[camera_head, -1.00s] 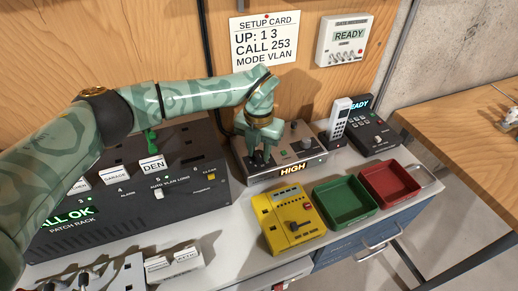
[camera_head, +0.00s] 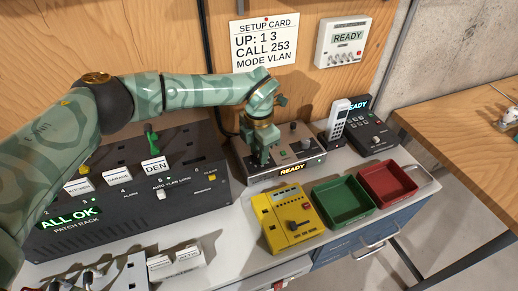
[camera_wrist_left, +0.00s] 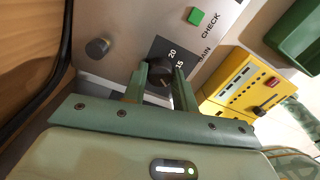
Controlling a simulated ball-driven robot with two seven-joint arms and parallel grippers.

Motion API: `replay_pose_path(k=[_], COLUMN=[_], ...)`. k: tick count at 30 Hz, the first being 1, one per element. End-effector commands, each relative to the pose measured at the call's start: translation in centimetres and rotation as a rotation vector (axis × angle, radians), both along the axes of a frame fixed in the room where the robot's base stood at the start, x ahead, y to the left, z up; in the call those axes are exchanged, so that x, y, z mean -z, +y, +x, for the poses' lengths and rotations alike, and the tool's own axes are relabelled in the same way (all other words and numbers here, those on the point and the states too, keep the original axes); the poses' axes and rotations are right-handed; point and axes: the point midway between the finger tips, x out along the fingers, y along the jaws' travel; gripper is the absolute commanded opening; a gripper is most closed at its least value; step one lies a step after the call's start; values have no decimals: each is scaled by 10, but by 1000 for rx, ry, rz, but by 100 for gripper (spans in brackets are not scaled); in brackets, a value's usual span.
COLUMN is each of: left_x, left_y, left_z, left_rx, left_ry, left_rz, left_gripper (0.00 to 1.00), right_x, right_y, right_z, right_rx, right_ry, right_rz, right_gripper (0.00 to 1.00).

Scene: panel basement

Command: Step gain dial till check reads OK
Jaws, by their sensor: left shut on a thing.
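The grey tester box (camera_head: 312,162) stands on the bench in the head view, and its front display (camera_head: 292,168) reads READY. My left gripper (camera_head: 262,158) points down over the left part of its top. In the left wrist view, its two green fingers (camera_wrist_left: 162,80) are shut on the dark gain dial (camera_wrist_left: 158,74), on a dark plate marked 15 and 20 beside the word GAIN. The green CHECK button (camera_wrist_left: 196,16) is on the same panel, apart from the fingers. The dial is hidden behind the gripper in the head view. My right gripper is not in view.
The patch rack (camera_head: 120,190) reading ALL OK stands left, under my arm. A yellow tester (camera_head: 290,220), green tray (camera_head: 318,205) and red tray (camera_head: 408,194) sit in front and right. A handset (camera_head: 339,120) stands behind. A wall meter (camera_head: 346,38) reads READY.

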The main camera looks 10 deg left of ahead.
Motion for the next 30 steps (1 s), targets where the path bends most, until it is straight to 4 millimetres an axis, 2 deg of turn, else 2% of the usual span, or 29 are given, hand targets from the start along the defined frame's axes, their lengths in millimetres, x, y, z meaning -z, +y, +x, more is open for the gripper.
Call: replay_pose_path(k=[10, 24, 25, 27, 30], left_x=[-1, -1, -1, -1, -1], left_y=[0, 0, 0, 0, 0], left_z=[1, 1, 1, 1, 1], left_rx=[120, 134, 134, 134, 134], left_ry=[-3, -3, -3, -3, -3], left_rz=[0, 0, 0, 0, 0], left_gripper=[5, 5, 34, 50, 50], right_x=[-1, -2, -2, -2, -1], right_y=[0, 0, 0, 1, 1], right_z=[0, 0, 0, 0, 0], right_rx=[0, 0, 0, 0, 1], right_ry=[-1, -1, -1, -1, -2], right_rz=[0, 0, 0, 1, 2], right_gripper=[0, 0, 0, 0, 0])
